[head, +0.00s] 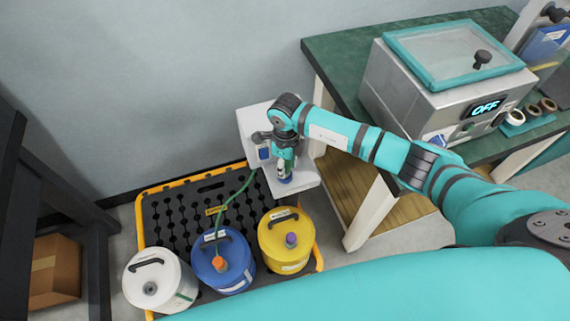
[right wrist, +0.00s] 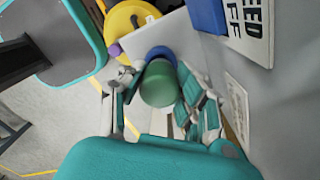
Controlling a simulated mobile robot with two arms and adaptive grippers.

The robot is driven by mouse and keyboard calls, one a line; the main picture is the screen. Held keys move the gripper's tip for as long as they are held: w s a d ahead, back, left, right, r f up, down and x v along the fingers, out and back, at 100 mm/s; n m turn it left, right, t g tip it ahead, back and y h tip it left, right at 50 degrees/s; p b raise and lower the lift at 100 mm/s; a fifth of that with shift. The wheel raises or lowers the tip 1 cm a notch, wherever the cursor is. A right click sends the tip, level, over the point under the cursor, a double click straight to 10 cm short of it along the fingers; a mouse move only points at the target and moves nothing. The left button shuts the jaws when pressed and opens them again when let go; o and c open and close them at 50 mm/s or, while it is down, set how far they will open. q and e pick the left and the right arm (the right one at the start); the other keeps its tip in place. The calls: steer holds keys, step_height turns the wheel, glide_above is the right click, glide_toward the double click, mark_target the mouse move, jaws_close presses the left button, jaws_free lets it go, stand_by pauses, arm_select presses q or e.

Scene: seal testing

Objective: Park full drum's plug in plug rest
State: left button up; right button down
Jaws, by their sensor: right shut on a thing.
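My right gripper (head: 284,168) is over the white shelf of the wall unit, pointing down. In the right wrist view, its fingers (right wrist: 157,96) are shut around a green cylindrical plug (right wrist: 158,84). Just beyond the plug is a round blue rest (right wrist: 160,53) on the shelf. The plug overlaps the rest in this view, and I cannot tell whether they touch. In the head view the blue rest (head: 285,180) shows just below the fingers, and the plug is mostly hidden by them. My left gripper is not in view.
A black pallet (head: 165,215) with yellow edges holds a white drum (head: 160,278), a blue drum (head: 235,268) with an orange hose fitting, and a yellow drum (head: 287,255) with a purple cap. A green hose (head: 235,198) rises toward the wall unit (head: 248,125). A workbench (head: 335,50) stands right.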

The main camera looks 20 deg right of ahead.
steer(key=shift+f+b, duration=0.4)
steer(key=shift+f, duration=0.05)
steer(key=c, duration=0.9)
jaws_free()
steer(key=shift+o, duration=0.2)
step_height(320, 180, up, 12)
steer(key=shift+w+d, duration=0.1)
steer(key=shift+w, duration=0.05)
